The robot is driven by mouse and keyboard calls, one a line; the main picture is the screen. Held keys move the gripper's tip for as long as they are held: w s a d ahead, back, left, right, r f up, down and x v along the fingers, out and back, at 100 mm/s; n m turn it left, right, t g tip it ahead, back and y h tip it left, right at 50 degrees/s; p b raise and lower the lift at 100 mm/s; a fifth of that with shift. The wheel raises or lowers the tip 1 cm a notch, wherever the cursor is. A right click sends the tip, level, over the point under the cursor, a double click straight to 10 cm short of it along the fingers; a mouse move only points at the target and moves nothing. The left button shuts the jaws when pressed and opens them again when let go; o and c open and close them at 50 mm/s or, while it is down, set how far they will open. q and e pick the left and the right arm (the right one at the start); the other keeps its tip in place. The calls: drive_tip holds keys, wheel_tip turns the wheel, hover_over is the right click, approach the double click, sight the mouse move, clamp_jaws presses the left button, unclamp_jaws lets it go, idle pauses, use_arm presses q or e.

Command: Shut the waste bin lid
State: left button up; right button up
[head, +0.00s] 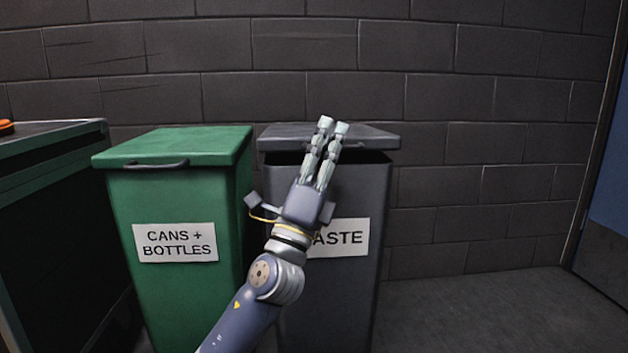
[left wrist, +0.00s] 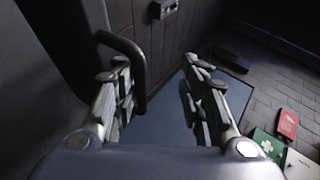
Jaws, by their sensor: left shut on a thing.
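The grey waste bin (head: 362,290) stands against the wall, its label partly covered by my arm. Its grey lid (head: 375,138) sits slightly raised, with a dark gap between it and the bin's front rim. My left gripper (head: 334,125) reaches up in front of the lid, its fingertips at the lid's front. In the left wrist view a dark curved handle (left wrist: 128,52) passes by the left finger into the space between the fingers; the gripper is shut on it. The handle is hidden behind my gripper in the head view. My right gripper is not in view.
A green cans and bottles bin (head: 190,290), lid down, stands close on the left. A dark cabinet (head: 50,200) is farther left. Floor to the right is clear up to a blue door (head: 608,160). The left wrist view shows a red item (left wrist: 288,123) at right.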

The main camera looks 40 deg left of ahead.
use_arm(q)
drive_tip(key=a+v, duration=0.1)
drive_tip(key=v, duration=0.5)
drive_tip(key=shift+d+f+h, duration=0.15)
drive_tip(key=shift+f+h, duration=0.15)
drive_tip(key=shift+f, duration=0.05)
drive_tip(key=shift+w, duration=0.1)
idle(0.6)
